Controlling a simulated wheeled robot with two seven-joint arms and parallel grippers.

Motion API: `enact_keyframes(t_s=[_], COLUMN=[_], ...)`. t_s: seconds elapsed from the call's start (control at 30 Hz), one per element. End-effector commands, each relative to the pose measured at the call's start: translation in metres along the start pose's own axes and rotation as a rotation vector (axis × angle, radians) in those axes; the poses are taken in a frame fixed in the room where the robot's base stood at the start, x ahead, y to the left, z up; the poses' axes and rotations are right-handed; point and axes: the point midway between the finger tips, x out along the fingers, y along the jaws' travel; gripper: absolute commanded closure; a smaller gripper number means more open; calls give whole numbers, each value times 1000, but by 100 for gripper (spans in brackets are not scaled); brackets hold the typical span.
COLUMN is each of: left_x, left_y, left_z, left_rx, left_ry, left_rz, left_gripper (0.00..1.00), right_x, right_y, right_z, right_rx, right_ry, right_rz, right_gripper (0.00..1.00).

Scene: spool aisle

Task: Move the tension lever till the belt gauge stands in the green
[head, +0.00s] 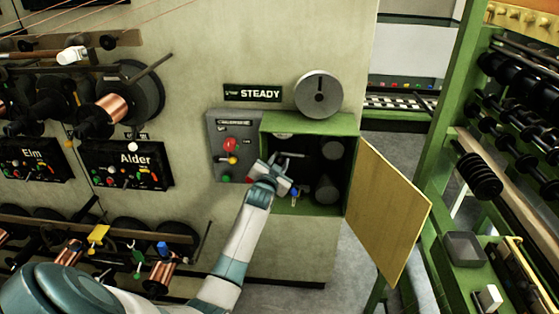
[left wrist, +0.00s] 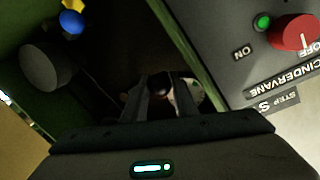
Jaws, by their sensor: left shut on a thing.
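My left gripper (head: 283,161) reaches into the open green cabinet (head: 312,121) in the head view. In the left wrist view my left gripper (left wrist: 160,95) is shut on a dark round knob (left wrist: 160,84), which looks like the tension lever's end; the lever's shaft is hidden. A pale round face (left wrist: 196,96), possibly the belt gauge, is partly hidden behind the fingers. Its needle and any green band cannot be read. It may be the pale curved edge (head: 283,136) under the cabinet's top in the head view. My right gripper is not in view.
The cabinet door (head: 388,212) stands open to the right. A grey control panel (head: 225,150) with a red knob (left wrist: 293,33) adjoins the cabinet's left side. Grey rollers (head: 326,188) sit inside. A round grey disc (head: 319,93) is above. A green rack (head: 440,120) stands far right.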

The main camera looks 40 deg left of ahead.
Motion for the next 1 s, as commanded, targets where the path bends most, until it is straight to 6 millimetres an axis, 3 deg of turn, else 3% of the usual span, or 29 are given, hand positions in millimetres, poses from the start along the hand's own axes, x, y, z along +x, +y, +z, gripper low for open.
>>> enact_keyframes(t_s=[0.4, 0.43, 0.5, 1.0], left_x=[0, 0, 0, -5], left_y=[0, 0, 0, 0], left_z=[-1, -1, -1, -1], left_rx=[13, 13, 12, 12], left_ry=[-1, -1, -1, -1], left_rz=[-1, -1, -1, -1], left_gripper=[100, 72, 56, 56], right_x=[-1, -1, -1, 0], right_y=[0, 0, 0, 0], right_z=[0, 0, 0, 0], right_rx=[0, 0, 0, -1], right_ry=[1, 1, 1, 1], right_rz=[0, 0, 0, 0], right_gripper=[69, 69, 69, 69])
